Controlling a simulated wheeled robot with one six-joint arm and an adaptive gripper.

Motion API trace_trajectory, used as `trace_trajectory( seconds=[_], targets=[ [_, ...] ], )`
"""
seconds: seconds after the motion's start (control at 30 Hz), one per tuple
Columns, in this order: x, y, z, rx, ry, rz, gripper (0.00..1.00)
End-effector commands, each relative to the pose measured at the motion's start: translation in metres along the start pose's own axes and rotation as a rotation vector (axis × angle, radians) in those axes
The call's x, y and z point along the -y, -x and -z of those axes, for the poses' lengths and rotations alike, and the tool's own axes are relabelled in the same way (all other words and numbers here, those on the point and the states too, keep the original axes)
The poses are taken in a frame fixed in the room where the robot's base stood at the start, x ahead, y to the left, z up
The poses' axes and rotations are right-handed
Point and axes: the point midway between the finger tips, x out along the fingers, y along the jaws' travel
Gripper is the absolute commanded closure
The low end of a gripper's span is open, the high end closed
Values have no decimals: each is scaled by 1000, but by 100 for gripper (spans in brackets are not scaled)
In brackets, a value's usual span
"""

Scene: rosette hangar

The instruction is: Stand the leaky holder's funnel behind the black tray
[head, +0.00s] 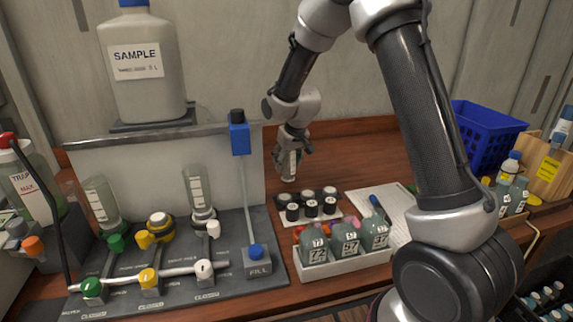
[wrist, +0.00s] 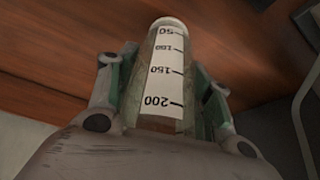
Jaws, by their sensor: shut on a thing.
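My gripper (head: 291,147) is shut on a clear funnel (head: 289,166) with a white scale strip. It holds the funnel roughly upright over the wooden bench, behind a small tray (head: 338,214) of black-capped vials. I cannot tell whether its lower end touches the wood. In the wrist view the funnel (wrist: 165,75) lies between both fingers, its scale reading 50 to 200. On the valve panel, the middle holder (head: 159,223), with yellow parts, has no funnel. Funnels stand in the left holder (head: 100,199) and the right holder (head: 199,187).
A white bin (head: 345,262) of numbered bottles stands in front of the vials. A paper sheet (head: 385,203) lies to the right, with a blue crate (head: 484,133) beyond. A blue-topped fill column (head: 240,140) stands left of my gripper. Bare wood lies behind the vials.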

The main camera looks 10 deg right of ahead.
Motion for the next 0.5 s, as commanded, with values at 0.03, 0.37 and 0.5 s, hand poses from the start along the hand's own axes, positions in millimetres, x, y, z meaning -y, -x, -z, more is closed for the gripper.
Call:
trace_trajectory(
  seconds=[0.03,0.37,0.5],
  targets=[
    [0,-7,-4,3,0,0,73],
    [0,-12,-5,0,-1,0,73],
    [0,-13,-6,0,-1,0,35]
  ],
)
